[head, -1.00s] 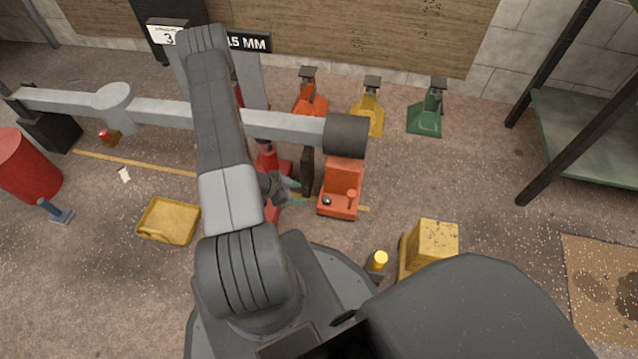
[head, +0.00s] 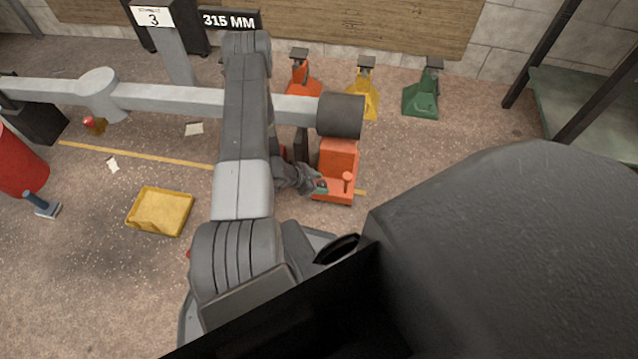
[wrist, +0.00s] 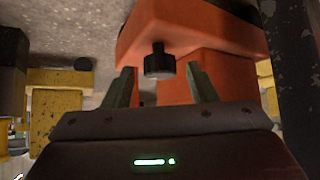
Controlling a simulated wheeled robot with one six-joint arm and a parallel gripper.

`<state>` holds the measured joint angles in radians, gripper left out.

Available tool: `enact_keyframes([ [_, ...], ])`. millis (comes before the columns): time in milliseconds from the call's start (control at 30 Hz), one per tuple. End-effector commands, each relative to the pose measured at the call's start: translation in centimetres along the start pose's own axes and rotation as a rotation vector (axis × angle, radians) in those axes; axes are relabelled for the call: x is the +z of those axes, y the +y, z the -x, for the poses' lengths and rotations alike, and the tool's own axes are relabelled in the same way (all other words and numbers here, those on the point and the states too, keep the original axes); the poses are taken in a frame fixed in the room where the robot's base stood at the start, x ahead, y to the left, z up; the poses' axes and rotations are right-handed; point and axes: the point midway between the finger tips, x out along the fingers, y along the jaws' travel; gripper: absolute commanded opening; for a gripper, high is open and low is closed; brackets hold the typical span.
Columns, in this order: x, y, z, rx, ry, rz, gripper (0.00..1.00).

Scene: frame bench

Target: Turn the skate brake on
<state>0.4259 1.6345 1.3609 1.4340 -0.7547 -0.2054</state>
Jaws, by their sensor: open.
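The orange skate (head: 338,158) stands on the floor under the right end of the grey beam, at a black roller (head: 341,115). A small lever with an orange knob (head: 347,178) rises from its front deck. My gripper (head: 320,186) is at the deck's left side and hides part of it. In the wrist view the skate's orange body (wrist: 200,32) fills the upper middle. A dark round knob (wrist: 159,62) on it lies between the two green-grey fingertips of my gripper (wrist: 163,75). The fingers are open, with gaps visible on both sides of the knob.
The grey beam (head: 170,98) runs across behind my arm. Orange (head: 302,75), yellow (head: 365,92) and green (head: 421,95) stands are at the wall. A yellow tray (head: 160,211) and red drum (head: 18,165) are at left. Floor right of the skate is clear.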

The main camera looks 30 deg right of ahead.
Motion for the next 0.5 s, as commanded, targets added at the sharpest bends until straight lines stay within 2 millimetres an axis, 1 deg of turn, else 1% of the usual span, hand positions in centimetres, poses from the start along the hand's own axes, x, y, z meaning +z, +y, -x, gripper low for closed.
enact_keyframes([
  [200, -0.02, 0.00, 0.00, 0.000, 0.000, 0.000, 0.52],
  [267, -0.02, 0.00, 0.01, 0.000, 0.000, 0.000, 0.40],
  [300, -0.02, 0.00, 0.01, 0.000, 0.000, 0.000, 0.32],
  [433, -0.02, 0.00, 0.01, 0.000, 0.000, 0.000, 0.07],
  [500, -0.02, 0.01, 0.02, 0.000, 0.000, 0.000, 0.07],
])
